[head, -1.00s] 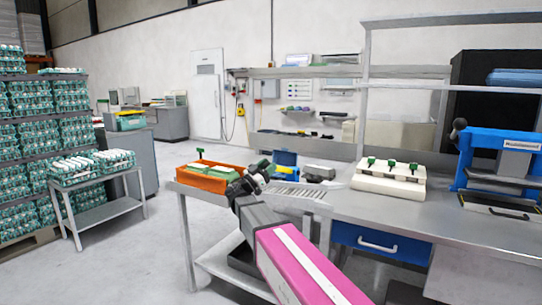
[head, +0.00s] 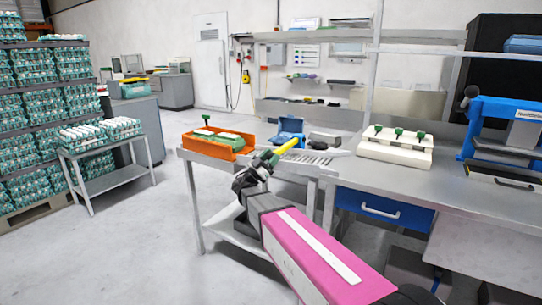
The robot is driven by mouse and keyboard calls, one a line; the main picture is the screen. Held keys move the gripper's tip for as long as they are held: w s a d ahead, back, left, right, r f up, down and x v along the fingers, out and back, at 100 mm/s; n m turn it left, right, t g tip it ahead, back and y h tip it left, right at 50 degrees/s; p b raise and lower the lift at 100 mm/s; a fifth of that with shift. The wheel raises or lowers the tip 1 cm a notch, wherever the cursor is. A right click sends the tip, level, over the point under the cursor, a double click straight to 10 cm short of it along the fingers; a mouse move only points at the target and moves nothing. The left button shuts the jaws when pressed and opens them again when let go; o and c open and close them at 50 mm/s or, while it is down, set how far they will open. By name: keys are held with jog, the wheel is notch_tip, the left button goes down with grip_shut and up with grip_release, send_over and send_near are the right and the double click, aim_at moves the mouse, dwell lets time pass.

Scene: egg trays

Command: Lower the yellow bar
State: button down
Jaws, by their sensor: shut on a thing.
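A slim yellow bar (head: 287,146) slants up and to the right from my gripper (head: 266,159) in the head view. My gripper is shut on its lower end, near a dark green part. The held end is largely hidden by the jaws. The bar is over the near end of the metal bench, between an orange tray (head: 243,152) and a blue box (head: 290,130). I cannot tell how high above the surface it is.
A white rack (head: 393,155) with green-topped pieces stands on the bench to the right. A blue press (head: 500,130) stands at far right. Egg trays (head: 100,132) lie on a small cart at left. The floor between is clear.

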jog(key=shift+d+f, duration=0.1)
jog(key=shift+f, duration=0.2)
jog(key=c, duration=0.7)
grip_release()
jog(key=shift+w, duration=0.1)
jog(key=shift+o, duration=0.2)
jog(key=v, duration=1)
jog(key=shift+s+a, duration=0.2)
jog(key=shift+a, duration=0.15)
jog(key=shift+d+f, duration=0.1)
jog(key=shift+f, duration=0.1)
